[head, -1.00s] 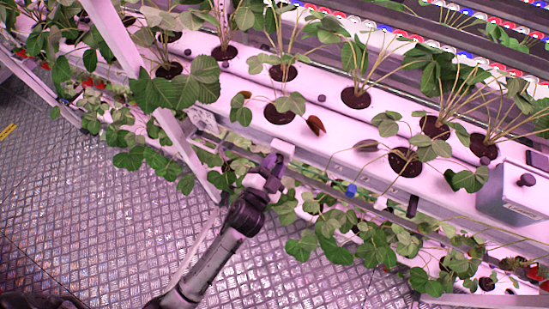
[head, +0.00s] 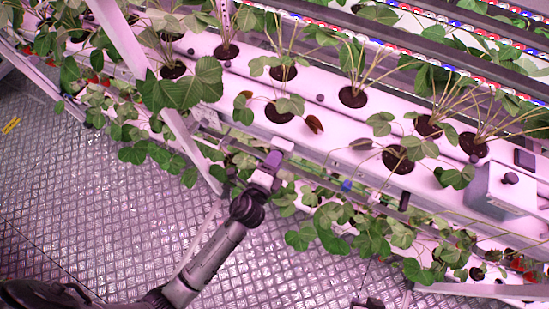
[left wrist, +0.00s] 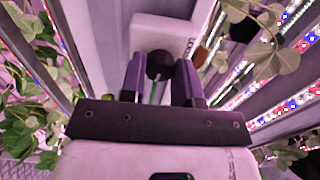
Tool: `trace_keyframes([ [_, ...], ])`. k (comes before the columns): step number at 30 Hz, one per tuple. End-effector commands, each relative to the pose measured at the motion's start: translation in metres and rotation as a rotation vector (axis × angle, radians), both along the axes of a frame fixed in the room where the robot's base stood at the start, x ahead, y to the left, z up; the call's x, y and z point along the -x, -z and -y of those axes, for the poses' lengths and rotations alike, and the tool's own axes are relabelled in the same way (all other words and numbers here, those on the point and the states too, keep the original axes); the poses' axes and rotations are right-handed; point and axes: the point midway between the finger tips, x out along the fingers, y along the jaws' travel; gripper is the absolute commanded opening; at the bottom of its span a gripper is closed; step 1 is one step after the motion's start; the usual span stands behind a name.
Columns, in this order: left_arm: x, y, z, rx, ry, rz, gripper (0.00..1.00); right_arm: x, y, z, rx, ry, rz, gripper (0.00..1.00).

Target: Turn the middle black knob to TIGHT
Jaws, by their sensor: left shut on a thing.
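My left gripper (head: 274,160) is at the front face of the white growing rack, at a small white valve block (head: 281,144). In the left wrist view the two purple fingers (left wrist: 163,75) are shut on a black knob (left wrist: 159,63), one finger on each side. Behind the knob is the white block (left wrist: 165,32), with lettering partly visible on its right side. In the head view the gripper hides this knob. A dark part at the bottom edge may be my right gripper (head: 370,303); its fingers cannot be made out.
A grey box (head: 520,190) with a dark round knob (head: 511,178) stands at the right on the rack. Strawberry plants grow in the white gutter (head: 320,125), and leaves hang just below and right of my left gripper. The metal floor (head: 100,210) is clear.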

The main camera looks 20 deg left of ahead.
Motion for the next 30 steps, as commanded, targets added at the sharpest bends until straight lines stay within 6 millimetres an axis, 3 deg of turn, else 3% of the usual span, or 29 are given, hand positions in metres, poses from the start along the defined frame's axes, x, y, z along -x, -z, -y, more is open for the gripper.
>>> trace_keyframes([
  [24,-0.0001,0.0004,0.0001,-0.1,0.0,0.004,0.06,0.0001,-0.0032,0.0031,0.011,-0.007,0.001,0.43],
  [25,-0.0001,0.0004,0.0001,-0.1,0.0,0.004,0.31,0.0,-0.0031,0.0031,0.011,-0.007,0.001,0.43],
  [30,-0.0001,0.0002,0.0001,-0.1,0.0,0.004,0.48,-0.0001,-0.0032,0.0026,0.009,-0.006,0.0,0.43],
])
